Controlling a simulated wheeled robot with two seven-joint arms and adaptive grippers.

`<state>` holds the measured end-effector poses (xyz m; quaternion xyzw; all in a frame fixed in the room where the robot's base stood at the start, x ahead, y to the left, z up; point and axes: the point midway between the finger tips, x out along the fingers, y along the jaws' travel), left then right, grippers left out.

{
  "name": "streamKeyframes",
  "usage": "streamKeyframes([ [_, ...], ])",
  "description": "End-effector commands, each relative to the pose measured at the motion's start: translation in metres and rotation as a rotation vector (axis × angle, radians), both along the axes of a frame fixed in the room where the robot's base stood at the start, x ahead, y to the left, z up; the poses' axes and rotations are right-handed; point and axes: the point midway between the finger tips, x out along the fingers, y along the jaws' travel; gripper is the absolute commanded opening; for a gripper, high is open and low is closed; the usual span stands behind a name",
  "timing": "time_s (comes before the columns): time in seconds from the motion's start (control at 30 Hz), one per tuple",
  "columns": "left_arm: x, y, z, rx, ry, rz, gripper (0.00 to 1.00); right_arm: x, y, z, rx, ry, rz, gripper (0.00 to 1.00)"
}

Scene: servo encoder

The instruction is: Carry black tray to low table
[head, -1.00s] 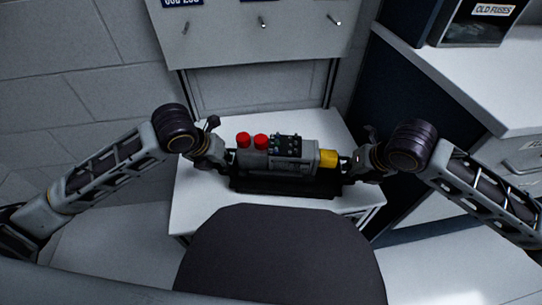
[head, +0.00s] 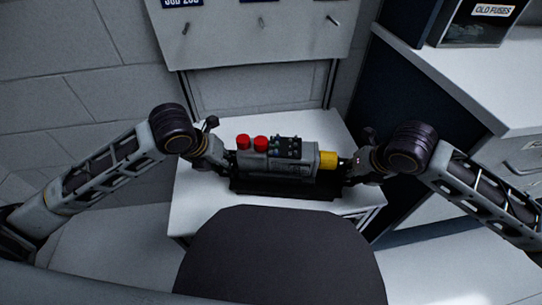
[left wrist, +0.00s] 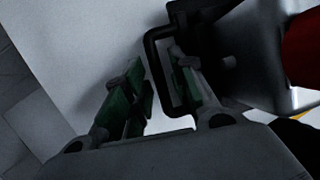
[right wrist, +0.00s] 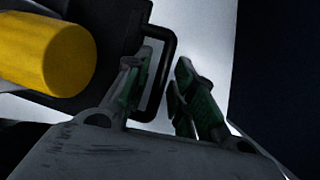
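The black tray (head: 285,190) lies on the white low table (head: 205,215) and carries a grey servo unit (head: 290,160) with two red caps and a yellow end. My left gripper (head: 226,163) is at the tray's left end. In the left wrist view its open fingers (left wrist: 160,95) stand on either side of the black tray handle (left wrist: 156,70), with gaps showing. My right gripper (head: 348,172) is at the right end. In the right wrist view its open fingers (right wrist: 163,95) stand either side of the other handle (right wrist: 168,65), also with gaps.
A grey panel with pegs (head: 260,35) hangs behind the table. A white-topped cabinet (head: 470,85) with a dark side stands close on the right and bears a box labelled OLD FUSES (head: 480,25). The table's front left corner is bare.

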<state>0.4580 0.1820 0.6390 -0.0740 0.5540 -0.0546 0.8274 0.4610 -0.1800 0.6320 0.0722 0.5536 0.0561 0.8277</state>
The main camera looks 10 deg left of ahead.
Motion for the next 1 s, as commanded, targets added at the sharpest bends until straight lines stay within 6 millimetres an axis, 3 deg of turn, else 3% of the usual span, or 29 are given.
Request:
streamKeyframes([
  [0.6, -0.023, 0.012, 0.057, 0.003, -0.003, 0.001, 0.31, -0.001, 0.003, 0.000, 0.006, 0.002, 0.005, 0.31],
  [1.0, -0.028, 0.014, 0.066, 0.003, -0.002, 0.003, 0.31, -0.002, 0.003, 0.000, 0.007, 0.002, 0.005, 0.31],
])
